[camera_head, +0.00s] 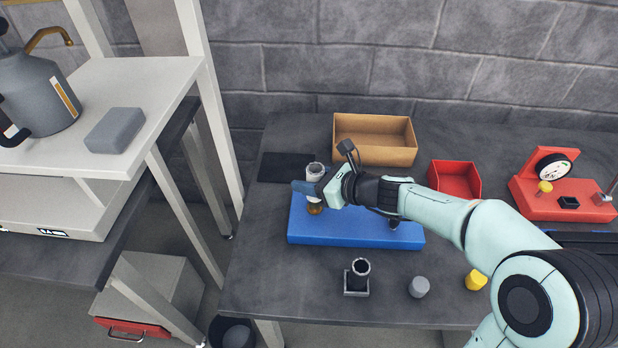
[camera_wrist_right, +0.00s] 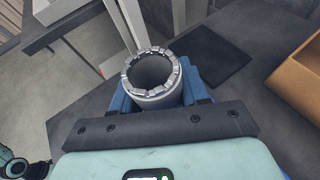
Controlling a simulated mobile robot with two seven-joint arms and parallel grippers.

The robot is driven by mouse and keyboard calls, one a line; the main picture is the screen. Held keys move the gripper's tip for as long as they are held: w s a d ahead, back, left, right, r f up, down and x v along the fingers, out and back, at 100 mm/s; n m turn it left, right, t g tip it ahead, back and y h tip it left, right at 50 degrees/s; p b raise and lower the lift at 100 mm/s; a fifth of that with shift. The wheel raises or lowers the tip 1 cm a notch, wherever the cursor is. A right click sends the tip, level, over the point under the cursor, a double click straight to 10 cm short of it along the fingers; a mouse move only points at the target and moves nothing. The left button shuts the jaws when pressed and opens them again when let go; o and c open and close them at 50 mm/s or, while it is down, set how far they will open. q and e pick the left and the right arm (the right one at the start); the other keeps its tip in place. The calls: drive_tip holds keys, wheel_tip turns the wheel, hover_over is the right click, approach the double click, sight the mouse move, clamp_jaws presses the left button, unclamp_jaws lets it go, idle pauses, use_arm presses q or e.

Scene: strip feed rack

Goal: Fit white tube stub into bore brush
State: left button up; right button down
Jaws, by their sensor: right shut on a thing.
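The white tube stub (camera_head: 316,171) is a short, upright-looking hollow cylinder. In the right wrist view the tube stub (camera_wrist_right: 152,80) shows its notched top rim and dark, open inside. My right gripper (camera_head: 308,188) is shut on it, with blue fingers around its sides, above the left part of the blue block (camera_head: 350,236). A small amber-brown piece (camera_head: 315,209) shows directly below the tube, at the block; I cannot tell whether they touch. Nothing is clearly identifiable as the bore brush; this piece may be part of it. My left gripper is not in view.
A dark open cylinder on a square base (camera_head: 357,275), a grey plug (camera_head: 419,287) and a yellow plug (camera_head: 476,280) stand in front. A tan bin (camera_head: 375,157), a red bin (camera_head: 473,185) and a red dial-gauge stand (camera_head: 575,206) lie behind and right. The front left tabletop is clear.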

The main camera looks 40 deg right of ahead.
sight(309, 204)
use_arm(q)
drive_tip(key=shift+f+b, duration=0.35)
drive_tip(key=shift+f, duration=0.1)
use_arm(e)
drive_tip(key=shift+f, duration=0.4)
